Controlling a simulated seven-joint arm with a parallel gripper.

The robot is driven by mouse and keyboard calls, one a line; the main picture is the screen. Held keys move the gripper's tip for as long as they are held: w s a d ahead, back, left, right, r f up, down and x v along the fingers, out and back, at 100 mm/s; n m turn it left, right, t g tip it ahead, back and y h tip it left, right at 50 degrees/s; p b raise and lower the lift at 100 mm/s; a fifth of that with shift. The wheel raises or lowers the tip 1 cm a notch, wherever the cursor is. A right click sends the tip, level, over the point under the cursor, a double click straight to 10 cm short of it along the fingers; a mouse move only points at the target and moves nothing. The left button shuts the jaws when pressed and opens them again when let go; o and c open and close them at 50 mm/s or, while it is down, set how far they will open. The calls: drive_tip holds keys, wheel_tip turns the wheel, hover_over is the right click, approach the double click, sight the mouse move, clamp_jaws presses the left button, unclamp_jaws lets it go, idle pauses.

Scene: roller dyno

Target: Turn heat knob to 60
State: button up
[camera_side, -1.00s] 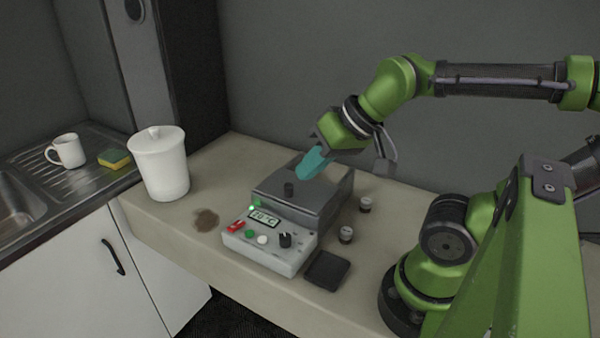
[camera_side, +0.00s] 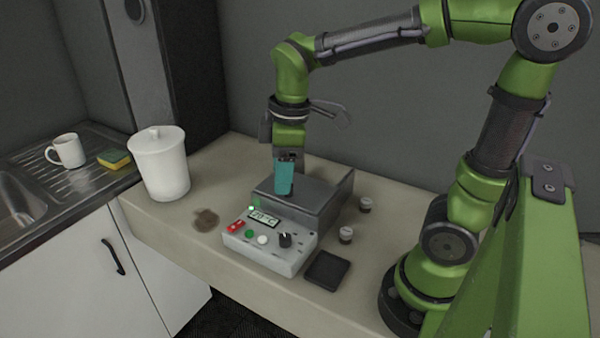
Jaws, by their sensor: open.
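The grey device (camera_side: 272,252) stands on the counter with a sloped front panel. The heat knob is not labelled legibly; a black knob (camera_side: 285,240) with a light pointer mark sits at the right of the panel. A small display (camera_side: 263,217) shows digits too blurred to read surely. My gripper (camera_side: 284,190) is open and points down, its teal fingers above the dark top of the device, behind the black knob and apart from it. The small black knob on the device's lid is hidden behind the fingers.
Green and white buttons and a red switch (camera_side: 235,226) line the panel. A white lidded canister (camera_side: 160,165) and a brown stain (camera_side: 205,219) are at the left.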

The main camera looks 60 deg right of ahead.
sight(285, 236)
drive_tip(key=f+n, duration=0.2)
drive_tip(key=f, duration=0.3)
drive_tip(key=f+n, duration=0.2)
drive_tip(key=f, duration=0.3)
drive_tip(key=f+n+g, duration=0.1)
drive_tip(key=f+n, duration=0.1)
drive_tip(key=f, duration=0.4)
drive_tip(key=shift+w+d+n+h, duration=0.1)
drive_tip(key=shift+d+n+h, duration=0.1)
drive_tip(key=shift+n+h, duration=0.15)
drive_tip(key=shift+c, duration=0.2)
clamp_jaws()
